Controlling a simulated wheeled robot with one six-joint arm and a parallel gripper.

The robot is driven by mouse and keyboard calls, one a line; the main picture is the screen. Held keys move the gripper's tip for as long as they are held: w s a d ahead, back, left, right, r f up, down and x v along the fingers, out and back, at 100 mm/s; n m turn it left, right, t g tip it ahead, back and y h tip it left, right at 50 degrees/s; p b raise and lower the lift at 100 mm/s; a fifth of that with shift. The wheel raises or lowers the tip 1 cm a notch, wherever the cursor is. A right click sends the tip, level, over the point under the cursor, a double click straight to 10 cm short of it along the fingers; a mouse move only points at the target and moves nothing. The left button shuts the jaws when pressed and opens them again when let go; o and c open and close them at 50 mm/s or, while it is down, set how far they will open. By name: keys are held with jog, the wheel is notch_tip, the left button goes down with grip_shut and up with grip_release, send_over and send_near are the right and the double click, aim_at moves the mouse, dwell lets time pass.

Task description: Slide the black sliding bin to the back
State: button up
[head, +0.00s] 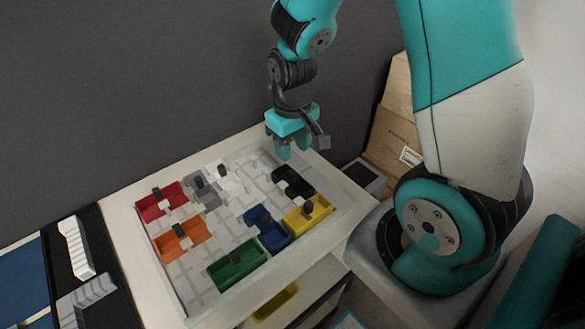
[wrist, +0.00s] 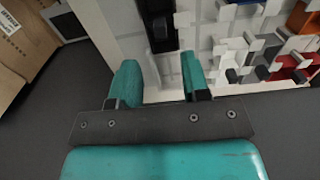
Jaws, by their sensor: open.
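The black sliding bin (head: 294,183) sits at the right part of the white grid tray (head: 185,312), just behind the yellow bin. My gripper (head: 293,149) hangs above the back right of the tray, above and behind the black bin, and looks apart from it. In the wrist view the black bin (wrist: 158,32), with its dark knob, lies ahead of the gap between my teal fingertips (wrist: 157,68). The fingers are spread with nothing between them.
Yellow (head: 311,218), blue (head: 271,238), green (head: 237,266), orange (head: 178,242), red (head: 160,205), grey (head: 203,192) and white (head: 229,178) bins share the tray. Cardboard boxes (head: 391,139) stand to the right. A dark wall runs behind.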

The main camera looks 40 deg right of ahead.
aim_at(292, 171)
notch_tip(292, 171, down, 7)
jog(key=shift+f, duration=0.2)
grip_shut()
